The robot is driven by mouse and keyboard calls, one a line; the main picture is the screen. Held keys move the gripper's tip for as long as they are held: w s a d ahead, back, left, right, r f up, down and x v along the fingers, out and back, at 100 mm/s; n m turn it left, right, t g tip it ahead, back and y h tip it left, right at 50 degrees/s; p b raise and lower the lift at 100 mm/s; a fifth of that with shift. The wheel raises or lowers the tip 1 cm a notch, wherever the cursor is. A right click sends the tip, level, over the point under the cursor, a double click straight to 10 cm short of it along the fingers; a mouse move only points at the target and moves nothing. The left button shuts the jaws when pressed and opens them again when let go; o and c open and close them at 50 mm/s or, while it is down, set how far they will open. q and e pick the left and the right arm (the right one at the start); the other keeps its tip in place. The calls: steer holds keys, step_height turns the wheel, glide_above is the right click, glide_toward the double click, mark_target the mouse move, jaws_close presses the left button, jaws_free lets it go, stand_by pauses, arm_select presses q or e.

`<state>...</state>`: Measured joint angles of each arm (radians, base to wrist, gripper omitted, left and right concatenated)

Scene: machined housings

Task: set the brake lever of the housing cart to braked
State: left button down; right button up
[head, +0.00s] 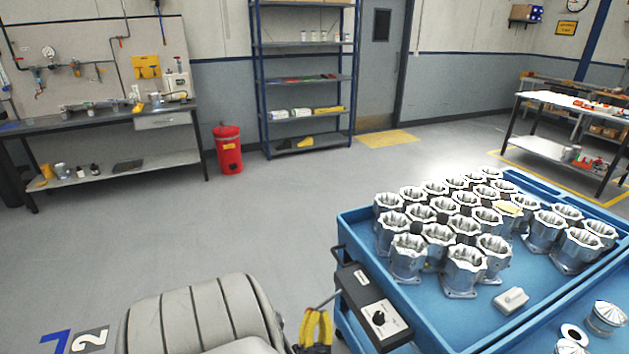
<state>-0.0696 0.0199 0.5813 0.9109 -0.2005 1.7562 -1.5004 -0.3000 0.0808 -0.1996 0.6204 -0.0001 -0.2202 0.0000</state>
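The blue housing cart (345,222) stands at the lower right, with many silver machined housings (408,258) on its top. A dark box (366,300) on its left end carries a pale plate with a small black knob (379,318); its setting is too small to read. A thin grey rod (327,299) slants beside the box, and I cannot tell if it is the brake lever. My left gripper (318,318), with yellow and black fingers, is low beside the cart's left end, close to this rod. Its grip is unclear. My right gripper is not in view.
A black push handle (338,257) sticks out at the cart's left end. A small light grey block (511,299) lies on the cart's front part. A red bin (228,150), a shelf rack (305,80) and a workbench (100,122) stand far behind. The floor between is clear.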

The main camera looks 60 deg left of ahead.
arm_select(q)
steer(key=d+f, duration=0.5)
steer(key=f, duration=0.1)
steer(key=shift+s+d, duration=0.15)
steer(key=shift+s, duration=0.05)
stand_by(0.4)
stand_by(0.5)
